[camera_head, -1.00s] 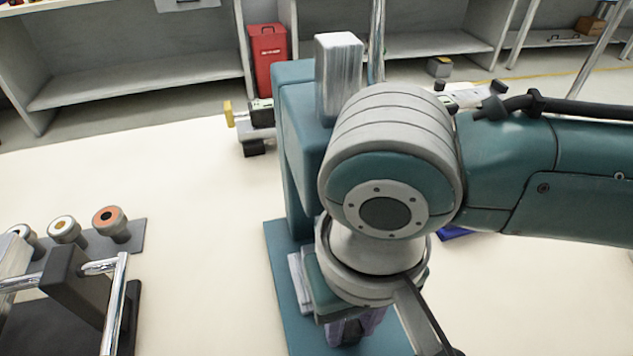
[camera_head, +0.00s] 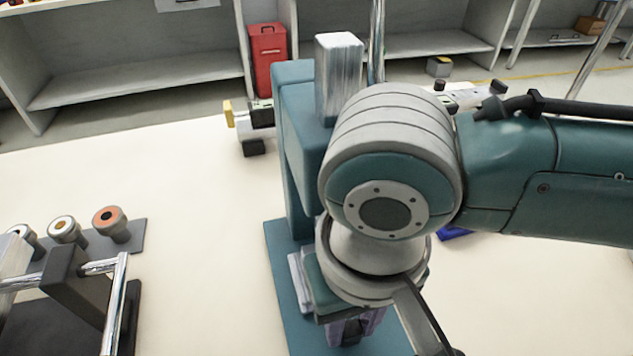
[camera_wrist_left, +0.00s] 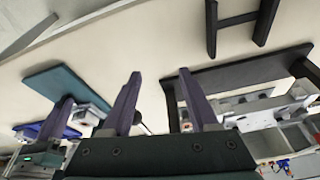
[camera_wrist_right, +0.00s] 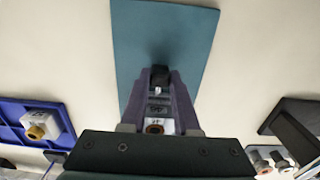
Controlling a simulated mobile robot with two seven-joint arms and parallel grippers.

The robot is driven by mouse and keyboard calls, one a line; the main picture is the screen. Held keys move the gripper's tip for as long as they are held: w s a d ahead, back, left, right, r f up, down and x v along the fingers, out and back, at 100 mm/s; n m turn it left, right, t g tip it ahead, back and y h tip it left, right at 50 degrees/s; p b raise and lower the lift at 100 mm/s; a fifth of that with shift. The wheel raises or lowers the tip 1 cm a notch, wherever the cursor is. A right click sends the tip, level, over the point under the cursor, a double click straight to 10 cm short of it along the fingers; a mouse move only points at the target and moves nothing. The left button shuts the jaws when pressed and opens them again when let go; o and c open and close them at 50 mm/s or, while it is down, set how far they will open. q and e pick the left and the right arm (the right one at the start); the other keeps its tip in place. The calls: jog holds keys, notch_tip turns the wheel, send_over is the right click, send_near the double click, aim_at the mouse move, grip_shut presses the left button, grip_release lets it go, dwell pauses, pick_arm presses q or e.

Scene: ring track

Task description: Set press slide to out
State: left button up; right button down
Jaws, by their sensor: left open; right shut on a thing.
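The press (camera_head: 297,130) is a teal column with a silver ram on top and a teal base plate (camera_head: 280,300); my right arm covers much of it. My right gripper (camera_head: 352,330) points down over the base plate. In the right wrist view its purple fingers are shut on the press slide (camera_wrist_right: 160,78), of which a small black part shows between the fingertips. A pale block with a brown ring (camera_wrist_right: 155,127) shows further down between the fingers. How far out the slide stands is hidden. My left gripper (camera_wrist_left: 155,88) is open and empty, above the table.
A rack with several round knobbed pieces (camera_head: 110,224) stands at the left. A blue tray (camera_wrist_right: 68,118) lies beside the base plate. A white device with a yellow end (camera_head: 229,113) is behind the press. A red bin (camera_head: 269,60) stands at the shelves.

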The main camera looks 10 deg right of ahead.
jog(key=s+p, duration=0.1)
jog(key=p, duration=0.1)
jog(key=s+r+p, duration=0.1)
jog(key=s+p, duration=0.1)
jog(key=shift+s+d+p, duration=0.15)
jog(key=shift+s+p, duration=0.05)
jog(key=shift+p, duration=0.1)
jog(key=s+p, duration=0.2)
jog(key=s, duration=0.1)
jog(key=s+p, duration=0.1)
jog(key=shift+s+f+p, duration=0.25)
jog(key=shift+s+p, duration=0.05)
jog(key=shift+p, duration=0.1)
jog(key=shift+s+f, duration=0.2)
jog(key=shift+s, duration=0.25)
jog(key=c, duration=0.8)
grip_release()
jog(key=shift+s, duration=0.1)
jog(key=shift+o, duration=0.8)
